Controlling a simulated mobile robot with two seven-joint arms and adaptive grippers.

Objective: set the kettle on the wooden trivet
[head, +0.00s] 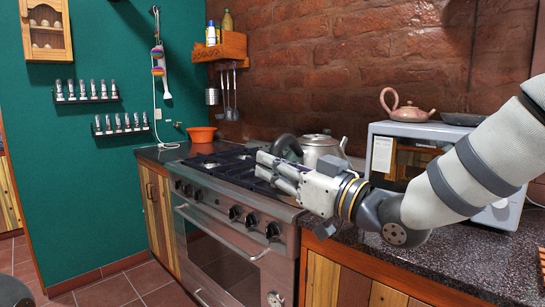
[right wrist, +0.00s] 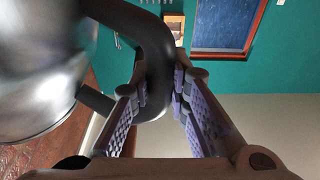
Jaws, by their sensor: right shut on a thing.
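The silver kettle (head: 322,149) with its dark handle (head: 287,144) is at the right end of the stove, in front of the brick wall. My right gripper (head: 270,166) is shut on the handle, which also shows between the fingers in the right wrist view (right wrist: 157,60). The kettle's metal body (right wrist: 40,75) fills the left of that view. The gripper and arm hide the kettle's lower part, so I cannot tell whether its base touches anything. My left gripper is not in view.
The stove (head: 235,205) has black burner grates on top. A microwave (head: 405,150) with a clay teapot (head: 405,107) on top stands on the right.

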